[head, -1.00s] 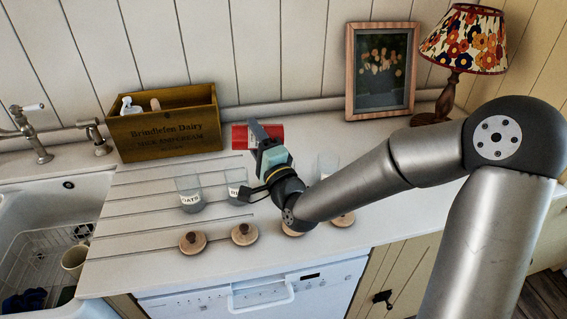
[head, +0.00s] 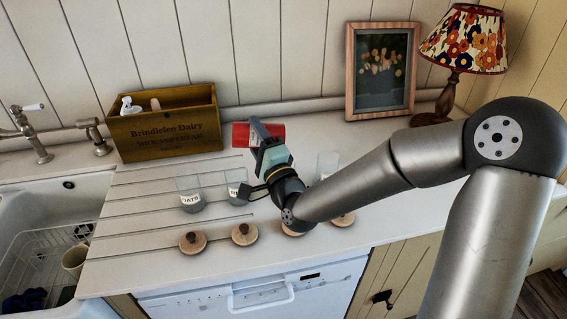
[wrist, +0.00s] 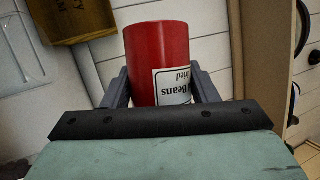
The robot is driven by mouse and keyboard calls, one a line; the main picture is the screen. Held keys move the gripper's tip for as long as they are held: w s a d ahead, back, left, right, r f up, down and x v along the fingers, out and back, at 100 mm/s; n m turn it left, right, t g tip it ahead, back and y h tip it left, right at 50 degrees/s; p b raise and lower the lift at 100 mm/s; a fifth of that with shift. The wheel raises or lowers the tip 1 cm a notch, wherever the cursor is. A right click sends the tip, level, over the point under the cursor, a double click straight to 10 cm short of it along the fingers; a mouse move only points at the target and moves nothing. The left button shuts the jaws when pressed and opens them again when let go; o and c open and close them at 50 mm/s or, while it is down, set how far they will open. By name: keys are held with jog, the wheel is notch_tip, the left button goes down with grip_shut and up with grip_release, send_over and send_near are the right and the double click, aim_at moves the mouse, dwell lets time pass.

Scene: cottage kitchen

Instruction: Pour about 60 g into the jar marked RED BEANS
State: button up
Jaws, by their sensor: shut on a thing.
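My gripper (head: 262,139) is shut on a red cylindrical container (head: 271,130) and holds it above the counter. In the wrist view the red container (wrist: 158,52) sits between the two fingers, its white label reading "Beans" and "dried" upside down. A glass jar marked OATS (head: 190,196) stands at the left of the row. A second jar (head: 236,188) beside it has a partly hidden label starting with R. Another glass jar (head: 326,163) shows behind my arm, its label hidden. No label reading RED BEANS is legible, and no pouring contents are visible.
Wooden lids (head: 192,242) lie along the counter's front edge, some partly behind my arm. A wooden crate (head: 165,134) stands at back left, a framed picture (head: 381,72) and a lamp (head: 466,45) at back right. The sink (head: 30,215) is at left.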

jog(key=shift+w+d+r+m+t+h, duration=0.1)
jog(key=shift+d+r+m+t+h, duration=0.15)
jog(key=shift+m, duration=0.35)
jog(key=shift+s+d+r+m+t+h, duration=0.15)
jog(key=shift+m+t, duration=0.2)
jog(key=shift+m, duration=0.25)
jog(key=shift+w+d+r+m+t+h, duration=0.1)
jog(key=shift+w+r+m+t+h, duration=0.15)
jog(key=shift+m, duration=0.35)
dwell(1.9)
